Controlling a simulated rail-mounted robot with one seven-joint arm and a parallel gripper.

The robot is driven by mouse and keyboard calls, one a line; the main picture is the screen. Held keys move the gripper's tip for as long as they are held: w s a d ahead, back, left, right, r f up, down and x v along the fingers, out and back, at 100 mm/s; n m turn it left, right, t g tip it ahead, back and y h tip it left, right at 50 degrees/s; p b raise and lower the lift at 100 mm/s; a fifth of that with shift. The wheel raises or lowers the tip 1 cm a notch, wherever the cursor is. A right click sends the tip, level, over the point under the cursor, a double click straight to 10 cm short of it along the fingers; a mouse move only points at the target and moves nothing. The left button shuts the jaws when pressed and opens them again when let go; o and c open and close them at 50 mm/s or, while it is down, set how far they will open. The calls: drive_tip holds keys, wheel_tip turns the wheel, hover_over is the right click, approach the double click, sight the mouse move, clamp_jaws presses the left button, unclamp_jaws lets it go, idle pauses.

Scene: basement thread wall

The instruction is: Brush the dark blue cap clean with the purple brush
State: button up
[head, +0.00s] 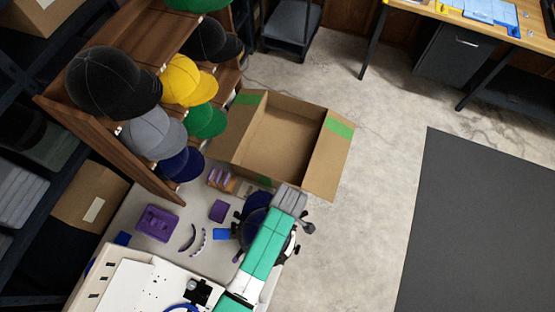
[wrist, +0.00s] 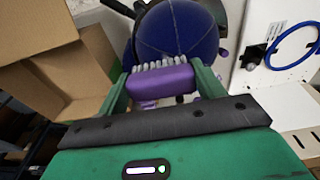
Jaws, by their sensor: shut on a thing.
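My gripper (wrist: 162,84) is shut on the purple brush (wrist: 162,83), held crosswise between the two green fingers. The brush's pale bristles point away from me, toward the dark blue cap (wrist: 177,28). The bristle tips meet the cap's near side in the picture; I cannot tell whether they press on it. In the head view the dark blue cap (head: 252,213) sits on a dark stand at the counter's right end. My arm hides part of that cap, and the gripper and brush do not show clearly there.
An open cardboard box (head: 272,138) stands behind the stand. A wooden rack (head: 150,45) at left holds several caps, including another dark blue cap (head: 182,165). A purple tray (head: 157,222) and small purple items lie on the counter (head: 185,208).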

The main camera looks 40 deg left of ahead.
drive_tip(key=shift+r+p, duration=1.55)
drive_tip(key=shift+r, duration=0.4)
